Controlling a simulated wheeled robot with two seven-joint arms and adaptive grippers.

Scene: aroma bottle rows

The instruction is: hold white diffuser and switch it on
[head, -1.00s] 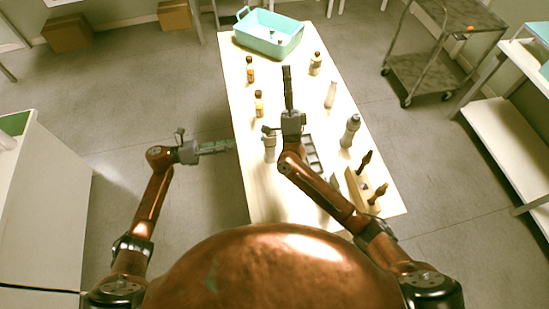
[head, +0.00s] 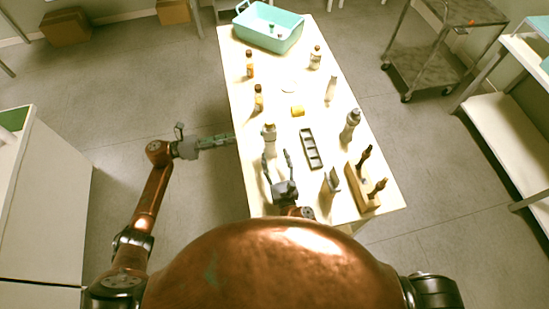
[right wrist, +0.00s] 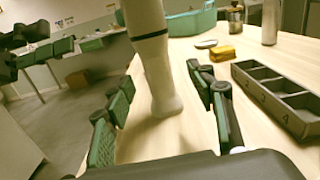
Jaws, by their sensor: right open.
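A white, bottle-shaped thing with a dark ring (head: 269,142), which looks like the white diffuser, stands upright near the table's left edge. In the right wrist view its white body (right wrist: 155,60) rises between and beyond my open fingers, its top cut off. My right gripper (head: 277,165) is open and empty just on the near side of it, with no clear contact. My left gripper (head: 216,142) hangs off the table's left edge, pointing towards the diffuser; it is seen edge-on, so its jaw opening is unclear. The switch cannot be made out.
A black compartment tray (head: 311,148) lies right of the diffuser. A yellow block (head: 297,111) and a white disc (head: 289,86) lie behind. A wooden holder with brown bottles (head: 362,190) stands near right. Several bottles line both sides. A teal bin (head: 268,28) is at the far end.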

